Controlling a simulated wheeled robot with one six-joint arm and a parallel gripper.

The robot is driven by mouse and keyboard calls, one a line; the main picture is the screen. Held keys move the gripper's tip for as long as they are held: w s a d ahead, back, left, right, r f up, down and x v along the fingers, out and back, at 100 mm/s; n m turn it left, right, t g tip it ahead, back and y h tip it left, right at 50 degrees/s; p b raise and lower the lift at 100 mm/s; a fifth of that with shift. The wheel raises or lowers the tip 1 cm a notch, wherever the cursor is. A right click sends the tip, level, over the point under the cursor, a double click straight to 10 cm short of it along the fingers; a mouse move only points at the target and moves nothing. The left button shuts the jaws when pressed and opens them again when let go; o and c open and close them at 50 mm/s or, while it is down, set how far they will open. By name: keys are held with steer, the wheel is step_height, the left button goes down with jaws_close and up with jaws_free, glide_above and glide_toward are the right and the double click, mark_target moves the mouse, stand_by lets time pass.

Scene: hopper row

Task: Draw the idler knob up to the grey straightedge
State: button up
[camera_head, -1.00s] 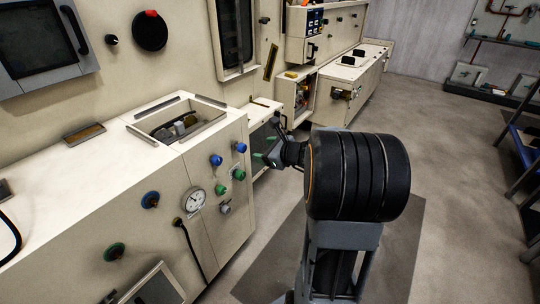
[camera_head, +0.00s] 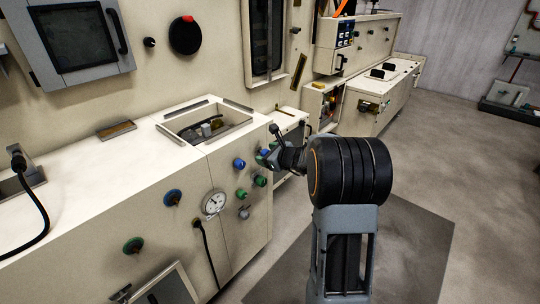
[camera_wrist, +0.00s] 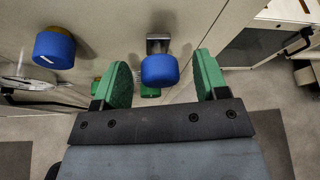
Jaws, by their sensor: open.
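My gripper (camera_wrist: 163,78) is open, its two green fingers on either side of a blue knob (camera_wrist: 160,70) in the wrist view. The fingers look apart from it; their depth relative to it is hard to judge. A grey metal piece (camera_wrist: 158,43) shows behind this knob, possibly the straightedge. A second blue knob (camera_wrist: 54,48) with a white mark is to the left. In the head view my gripper (camera_head: 266,157) is at the cabinet front, beside a blue knob (camera_head: 239,163) and green knobs (camera_head: 241,192). No label tells which knob is the idler.
A dial gauge (camera_head: 214,202) with a black cable (camera_head: 207,252) below it is on the cabinet front (camera_head: 232,235). An open hopper (camera_head: 205,122) is in the top. The floor (camera_head: 440,180) at right is clear.

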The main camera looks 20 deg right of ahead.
steer(key=c, duration=1.1)
steer(key=shift+c, duration=0.2)
